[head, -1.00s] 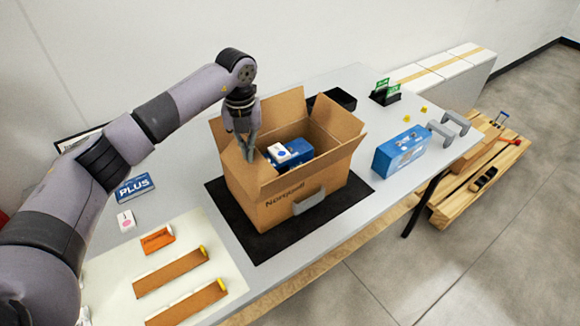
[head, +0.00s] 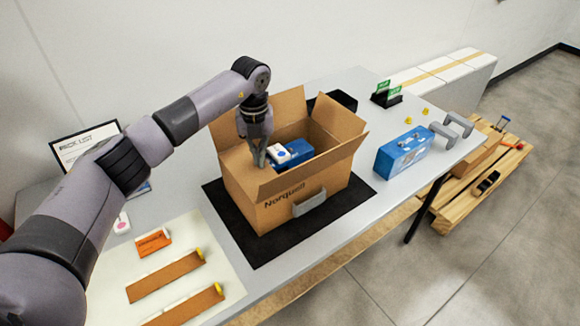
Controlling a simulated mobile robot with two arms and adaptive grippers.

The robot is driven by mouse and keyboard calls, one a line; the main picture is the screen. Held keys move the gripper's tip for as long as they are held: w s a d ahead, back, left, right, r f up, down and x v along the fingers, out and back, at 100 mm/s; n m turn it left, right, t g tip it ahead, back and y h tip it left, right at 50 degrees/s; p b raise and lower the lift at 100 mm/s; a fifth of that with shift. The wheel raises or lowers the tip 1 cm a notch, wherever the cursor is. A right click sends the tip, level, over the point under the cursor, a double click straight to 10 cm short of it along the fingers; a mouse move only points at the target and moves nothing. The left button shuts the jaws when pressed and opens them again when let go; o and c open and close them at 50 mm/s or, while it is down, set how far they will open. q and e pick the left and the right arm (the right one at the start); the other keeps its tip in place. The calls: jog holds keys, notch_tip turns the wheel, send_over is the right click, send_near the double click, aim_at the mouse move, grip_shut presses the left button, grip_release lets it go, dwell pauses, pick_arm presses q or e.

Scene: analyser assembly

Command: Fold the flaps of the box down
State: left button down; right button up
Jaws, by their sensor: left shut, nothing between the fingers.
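The open cardboard box (head: 280,212), marked "Norquell", stands on a black mat (head: 258,252) on the table. The back flap (head: 287,113) and the far-right flap (head: 338,120) stand up. The front flap (head: 315,168) leans outward. The left flap (head: 238,160) lies low and slopes along the left side, partly covered by my gripper. My left gripper (head: 259,162) points down over the left part of the box opening, shut and empty. I cannot tell whether it touches the left flap.
A blue and white item (head: 295,152) sits inside the box. Brown strips (head: 166,276) and an orange packet (head: 153,241) lie at the front left. A black tray (head: 340,100) is behind the box.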

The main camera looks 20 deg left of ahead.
pick_arm(q)
jog(key=shift+f, duration=0.45)
dwell(0.6)
jog(key=shift+r, duration=0.1)
notch_tip(320, 180, up, 8)
jog(key=p, duration=0.4)
jog(key=shift+f, duration=0.2)
